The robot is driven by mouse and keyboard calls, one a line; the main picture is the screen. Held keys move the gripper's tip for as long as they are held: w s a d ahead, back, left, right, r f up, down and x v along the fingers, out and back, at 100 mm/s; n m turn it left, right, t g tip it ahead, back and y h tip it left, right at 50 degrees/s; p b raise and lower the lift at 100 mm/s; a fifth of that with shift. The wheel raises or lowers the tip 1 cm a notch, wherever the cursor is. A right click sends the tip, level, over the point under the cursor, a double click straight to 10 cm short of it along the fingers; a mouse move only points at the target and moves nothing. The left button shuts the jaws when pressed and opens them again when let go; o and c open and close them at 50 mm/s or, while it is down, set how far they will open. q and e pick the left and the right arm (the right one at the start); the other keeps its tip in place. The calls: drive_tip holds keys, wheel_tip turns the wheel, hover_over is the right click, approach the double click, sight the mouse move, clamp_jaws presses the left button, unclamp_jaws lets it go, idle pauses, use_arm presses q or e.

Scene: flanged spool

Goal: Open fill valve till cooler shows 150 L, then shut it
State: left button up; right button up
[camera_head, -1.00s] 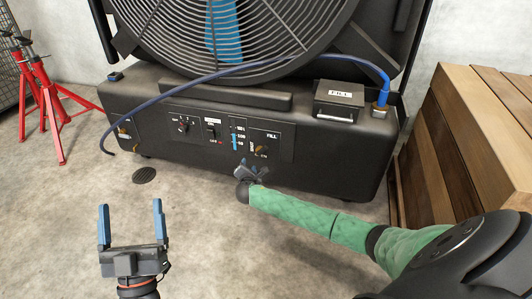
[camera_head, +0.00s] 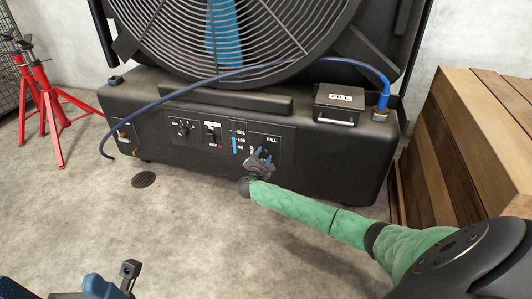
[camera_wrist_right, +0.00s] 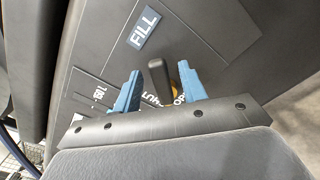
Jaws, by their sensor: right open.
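The black cooler (camera_head: 330,165) has a front panel with a FILL label (camera_head: 271,140) at its right. In the right wrist view the dark fill valve lever (camera_wrist_right: 160,80) stands between the two blue fingers of my right gripper (camera_wrist_right: 159,68), with a brass part behind it. The right gripper (camera_head: 263,155) is open around the lever; contact cannot be told. In the head view it partly hides the valve. The level gauge (camera_head: 235,144) left of it shows a blue column reaching about the 100 mark; the exact reading is too small. My left gripper (camera_head: 110,283) is partly cut off at bottom left.
A blue hose (camera_head: 200,78) runs across the cooler's front to a fitting at its right. A selector knob (camera_head: 183,129) and a switch (camera_head: 212,135) sit left of the gauge. Wooden crates (camera_head: 470,130) stand at right, red stands (camera_head: 45,100) at left. A drain (camera_head: 144,180) lies in clear floor.

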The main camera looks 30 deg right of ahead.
sight(264, 154)
drive_tip(key=shift+b+x, duration=0.4)
drive_tip(key=shift+x, duration=1.6)
clamp_jaws()
